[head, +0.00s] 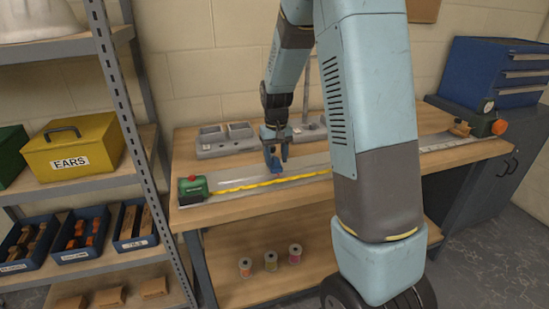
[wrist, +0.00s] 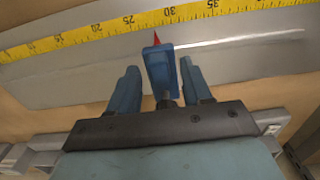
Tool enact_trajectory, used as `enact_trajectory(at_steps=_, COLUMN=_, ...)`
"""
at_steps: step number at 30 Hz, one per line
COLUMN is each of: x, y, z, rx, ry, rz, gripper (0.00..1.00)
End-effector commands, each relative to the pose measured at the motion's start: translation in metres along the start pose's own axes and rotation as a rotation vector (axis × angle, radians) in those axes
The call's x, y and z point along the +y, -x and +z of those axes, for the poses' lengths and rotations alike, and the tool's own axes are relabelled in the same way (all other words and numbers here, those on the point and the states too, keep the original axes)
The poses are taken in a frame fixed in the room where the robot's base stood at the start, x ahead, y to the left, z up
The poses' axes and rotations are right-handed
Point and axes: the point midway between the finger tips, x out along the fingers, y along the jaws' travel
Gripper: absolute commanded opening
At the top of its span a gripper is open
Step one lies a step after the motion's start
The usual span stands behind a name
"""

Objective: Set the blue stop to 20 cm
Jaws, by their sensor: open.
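The blue stop (wrist: 164,68) stands on the metal rail (wrist: 235,57) between the two fingers of my gripper (wrist: 160,72) in the wrist view. The fingers are open, with a visible gap on each side of the stop.
A green block (head: 193,188) sits at the rail's left end. Grey trays (head: 225,145) stand behind the rail on the wooden bench (head: 300,195). My arm hides the rail's middle in the head view. A shelf (head: 75,180) with a yellow box stands at left, a blue drawer cabinet (head: 490,75) at right.

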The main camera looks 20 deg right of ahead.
Motion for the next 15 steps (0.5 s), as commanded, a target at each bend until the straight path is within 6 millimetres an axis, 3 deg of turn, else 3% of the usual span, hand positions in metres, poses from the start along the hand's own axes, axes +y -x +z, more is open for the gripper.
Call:
enact_trajectory(at_steps=11, x=0.0005, y=-0.0052, z=0.0001, rx=0.0, ry=-0.001, rz=0.0, gripper=0.49)
enact_trajectory(at_steps=15, x=0.0006, y=-0.0051, z=0.0001, rx=0.0, ry=-0.001, rz=0.0, gripper=0.36)
